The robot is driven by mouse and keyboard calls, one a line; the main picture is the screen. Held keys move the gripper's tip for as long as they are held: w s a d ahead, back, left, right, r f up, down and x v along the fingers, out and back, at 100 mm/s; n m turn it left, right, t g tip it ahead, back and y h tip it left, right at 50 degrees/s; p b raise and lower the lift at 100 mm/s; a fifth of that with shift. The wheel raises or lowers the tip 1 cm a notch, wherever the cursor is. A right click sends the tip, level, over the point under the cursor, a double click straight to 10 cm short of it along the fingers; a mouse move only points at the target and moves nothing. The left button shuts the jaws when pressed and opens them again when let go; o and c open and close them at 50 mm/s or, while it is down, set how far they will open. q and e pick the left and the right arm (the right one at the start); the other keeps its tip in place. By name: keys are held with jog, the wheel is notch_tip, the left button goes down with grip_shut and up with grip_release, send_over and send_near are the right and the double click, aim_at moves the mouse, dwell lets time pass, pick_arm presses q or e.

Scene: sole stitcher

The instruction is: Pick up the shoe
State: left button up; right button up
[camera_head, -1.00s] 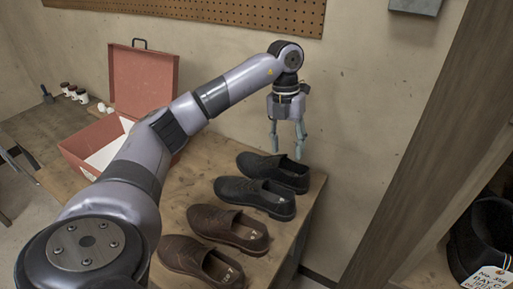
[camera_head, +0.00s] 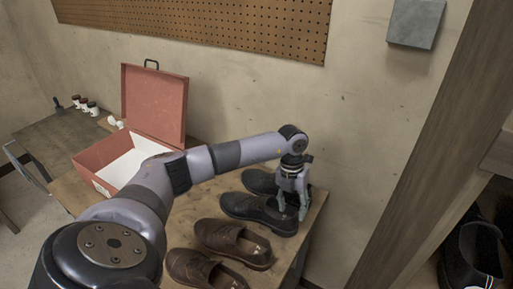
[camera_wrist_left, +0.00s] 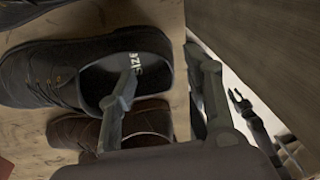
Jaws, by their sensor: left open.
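Two black shoes and two brown shoes stand in a row on the wooden bench. My left gripper (camera_head: 293,211) is open and low at the heel end of the nearer black shoe (camera_head: 250,210). In the left wrist view this black shoe (camera_wrist_left: 45,75) lies at left, with lettering on its insole. One finger of my gripper (camera_wrist_left: 165,105) shows over the shoe's opening, the other past its heel. I cannot tell whether they touch it. The farther black shoe (camera_head: 258,181) is partly hidden behind my gripper. My right gripper is not in view.
Two brown shoes (camera_head: 232,240) (camera_head: 198,268) stand nearer to me. An open red box (camera_head: 105,160) with white lining sits at left on the bench. A wall stands behind, and the bench's right edge is close to my gripper. A dark item sits on a shelf (camera_head: 470,250) at right.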

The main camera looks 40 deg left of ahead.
pick_arm(q)
jog(key=shift+d+f, duration=0.15)
jog(key=shift+f, duration=0.55)
jog(key=shift+d+f, duration=0.15)
jog(key=shift+f, duration=0.55)
grip_shut()
